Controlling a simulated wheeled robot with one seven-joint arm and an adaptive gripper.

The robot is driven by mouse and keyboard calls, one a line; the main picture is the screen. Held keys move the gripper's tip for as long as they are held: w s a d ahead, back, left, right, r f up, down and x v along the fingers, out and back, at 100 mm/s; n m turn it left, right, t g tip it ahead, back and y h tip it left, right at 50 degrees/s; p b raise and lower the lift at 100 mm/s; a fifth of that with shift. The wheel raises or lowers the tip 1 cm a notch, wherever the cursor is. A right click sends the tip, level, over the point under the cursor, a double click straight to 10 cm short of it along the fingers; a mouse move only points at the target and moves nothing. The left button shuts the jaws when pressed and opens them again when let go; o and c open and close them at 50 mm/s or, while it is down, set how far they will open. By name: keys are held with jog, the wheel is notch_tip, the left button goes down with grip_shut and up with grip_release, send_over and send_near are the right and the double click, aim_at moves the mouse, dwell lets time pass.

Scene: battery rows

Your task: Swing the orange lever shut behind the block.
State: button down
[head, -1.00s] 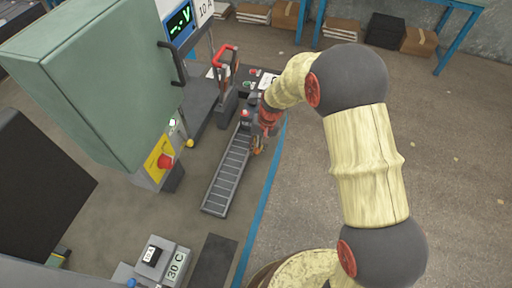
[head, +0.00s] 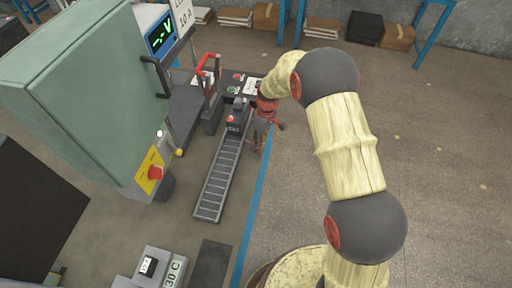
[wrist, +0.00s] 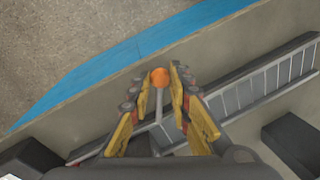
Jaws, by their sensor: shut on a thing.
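The orange lever shows in the wrist view as a round orange knob (wrist: 160,77) on a thin grey rod. The knob is between the yellow-padded fingertips of my gripper (wrist: 166,84), which is shut on it. In the head view my gripper (head: 268,118) is at the right side of the ladder-like track, near its far end, and the lever is hard to make out there. The block (head: 236,118), dark with a red part on top, sits at the far end of the track (head: 209,212). How the lever stands to the block is unclear.
A green cabinet (head: 80,80) stands at the left, with a red button (head: 155,173) below it. A red-handled clamp (head: 207,64) and a meter (head: 160,35) stand beyond. Open floor lies further right.

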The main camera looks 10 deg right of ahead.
jog(key=shift+w+d+n+h+p, duration=0.1)
jog(key=shift+w+d+n+p, duration=0.15)
jog(key=shift+w+n, duration=0.4)
jog(key=shift+w+d+n+h+p, duration=0.1)
jog(key=shift+w+d+n+p, duration=0.15)
jog(key=shift+n, duration=0.7)
jog(key=shift+w+d+n+h+p, duration=0.1)
jog(key=shift+w+d+n+p, duration=0.15)
jog(key=shift+w+n, duration=0.4)
jog(key=shift+s, duration=0.1)
jog(key=c, duration=1.6)
grip_release()
jog(key=r, duration=0.4)
jog(key=w+r, duration=0.1)
jog(key=r, duration=0.2)
jog(key=w+r, duration=0.1)
jog(key=r, duration=0.3)
jog(key=shift+d+r, duration=0.35)
